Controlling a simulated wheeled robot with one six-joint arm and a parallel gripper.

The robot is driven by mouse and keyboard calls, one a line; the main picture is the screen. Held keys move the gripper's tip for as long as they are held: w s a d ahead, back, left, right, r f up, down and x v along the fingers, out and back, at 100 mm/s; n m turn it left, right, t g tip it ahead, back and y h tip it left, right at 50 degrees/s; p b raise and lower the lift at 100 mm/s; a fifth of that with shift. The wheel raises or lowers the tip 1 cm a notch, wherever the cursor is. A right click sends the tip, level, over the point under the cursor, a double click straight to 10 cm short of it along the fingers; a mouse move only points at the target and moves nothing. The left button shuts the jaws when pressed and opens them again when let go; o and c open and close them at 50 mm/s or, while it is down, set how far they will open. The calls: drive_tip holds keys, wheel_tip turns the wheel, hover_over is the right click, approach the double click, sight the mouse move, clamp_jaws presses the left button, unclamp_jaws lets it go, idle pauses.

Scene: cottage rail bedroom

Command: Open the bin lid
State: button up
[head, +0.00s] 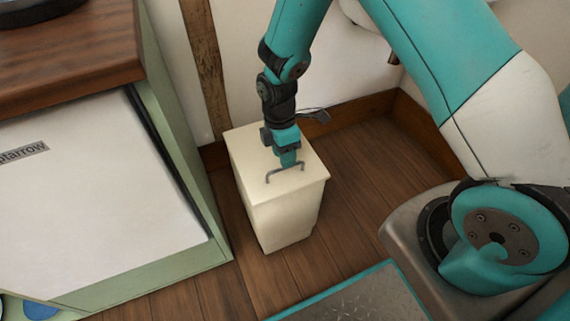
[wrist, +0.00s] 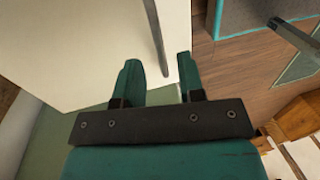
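The bin (head: 282,219) is a cream box standing on the wooden floor. Its flat lid (head: 252,152) lies shut on top, with a thin grey bar handle (head: 284,170) near the front edge. In the wrist view the lid (wrist: 105,35) is a pale surface and the handle (wrist: 157,38) a grey bar. My gripper (head: 289,161) points down over the lid, right at the handle. In the wrist view my gripper (wrist: 159,72) has its two teal fingers apart, and the handle's near end shows between them. I cannot tell whether they touch it.
A green cabinet with a white front (head: 100,205) and wooden top (head: 70,50) stands close on the left. The wall (head: 240,60) and brown skirting board (head: 360,113) are behind the bin. Wooden floor (head: 365,185) is clear to its right.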

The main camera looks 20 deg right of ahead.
drive_tip(key=shift+s+f, duration=0.25)
drive_tip(key=shift+f, duration=1.05)
clamp_jaws()
drive_tip(key=shift+r, duration=0.15)
